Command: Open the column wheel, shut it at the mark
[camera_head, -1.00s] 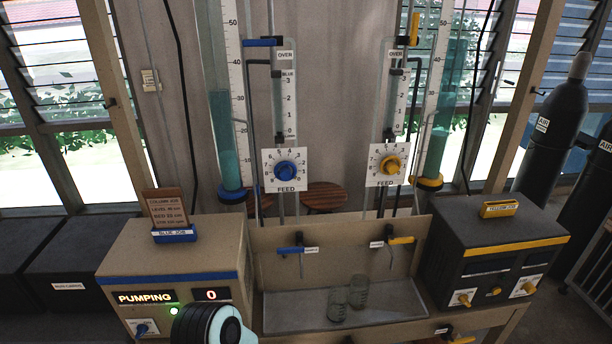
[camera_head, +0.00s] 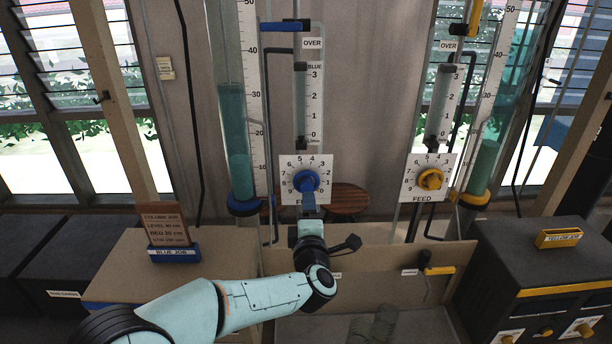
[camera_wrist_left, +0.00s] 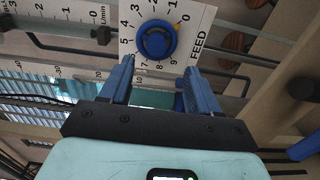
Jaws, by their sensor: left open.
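The blue column wheel (camera_head: 305,181) sits on a white numbered FEED dial plate (camera_head: 291,196). In the left wrist view the wheel (camera_wrist_left: 156,40) is just beyond my fingertips, and a small yellow mark shows at its rim near the 0. My left gripper (camera_head: 309,200) is just below the wheel in the head view. Its two blue fingers (camera_wrist_left: 160,78) are apart with nothing between them. The job card (camera_head: 166,225) stands in a blue holder. My right gripper is out of view.
A yellow wheel (camera_head: 430,179) on its own FEED plate is to the right, by a yellow-footed column. A blue lever (camera_head: 284,27) is above the blue flow tube (camera_head: 300,100). A dark yellow-striped box (camera_head: 540,265) is at right.

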